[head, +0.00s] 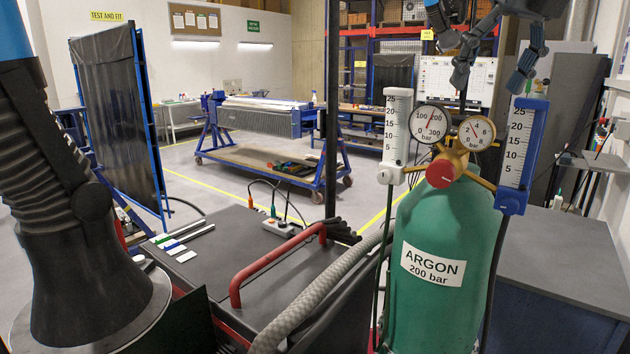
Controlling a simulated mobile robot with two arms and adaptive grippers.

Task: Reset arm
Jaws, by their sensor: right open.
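My right gripper (489,84) hangs at the top right, fingers pointing down and spread well apart, with nothing between them. It shows in front of the whiteboard in the background and above the pressure gauges of the argon cylinder; its distance from them is hard to tell. My left gripper is not in view.
A green argon cylinder (438,308) with two round gauges, a red knob (440,174) and two flow tubes stands at the right front. A red handle (275,262) rises from a dark cart top (215,248). A black ribbed column (50,170) fills the left.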

